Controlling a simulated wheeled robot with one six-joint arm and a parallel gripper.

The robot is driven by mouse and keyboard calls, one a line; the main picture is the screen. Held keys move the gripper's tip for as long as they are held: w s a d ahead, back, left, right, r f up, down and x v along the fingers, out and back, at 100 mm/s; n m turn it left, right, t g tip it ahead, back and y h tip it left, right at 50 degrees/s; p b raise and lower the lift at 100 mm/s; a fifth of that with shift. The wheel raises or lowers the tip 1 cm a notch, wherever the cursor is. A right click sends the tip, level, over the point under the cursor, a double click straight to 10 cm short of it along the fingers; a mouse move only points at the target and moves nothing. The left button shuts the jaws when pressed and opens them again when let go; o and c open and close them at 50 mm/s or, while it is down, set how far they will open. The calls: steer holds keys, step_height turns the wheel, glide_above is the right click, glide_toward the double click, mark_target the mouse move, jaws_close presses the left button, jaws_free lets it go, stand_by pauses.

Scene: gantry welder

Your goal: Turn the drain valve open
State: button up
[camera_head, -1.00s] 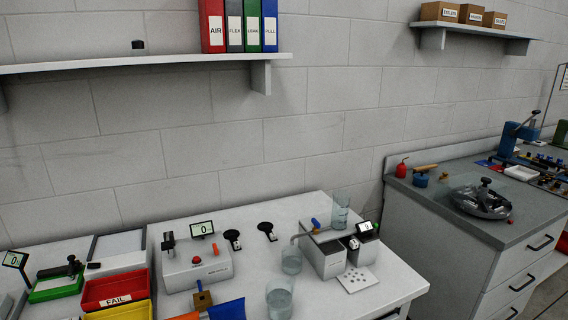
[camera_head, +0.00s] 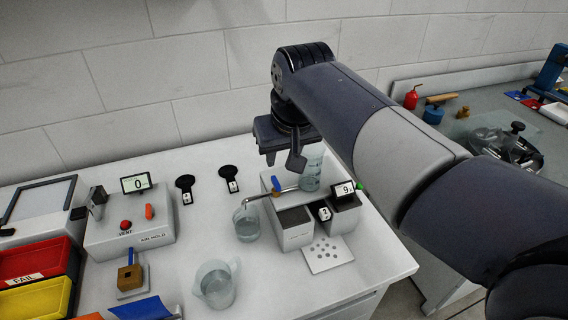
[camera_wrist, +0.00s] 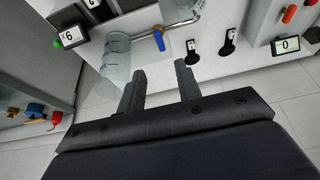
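The drain valve's blue lever (camera_head: 276,184) sits on a thin metal pipe (camera_head: 258,196) at the back edge of a grey box unit (camera_head: 294,235). In the wrist view the blue lever (camera_wrist: 158,40) lies ahead of the fingers, on the pipe (camera_wrist: 180,24). My gripper (camera_head: 283,160) hangs just above and behind the lever. In the wrist view my gripper (camera_wrist: 157,80) is open, with its two fingers apart and nothing between them. The pipe's bent end is over a glass beaker (camera_head: 246,224).
A tall clear cylinder (camera_head: 312,168) with liquid stands right beside the lever, close to my gripper. A small display (camera_head: 345,189) stands to its right. A glass jug (camera_head: 215,285) is in front. Two black-handled items (camera_head: 229,178) lie left of the pipe.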

mark_target(276, 181)
steer(key=x, duration=1)
steer(key=shift+a+f, duration=0.1)
steer(key=shift+f, duration=0.15)
jaws_close()
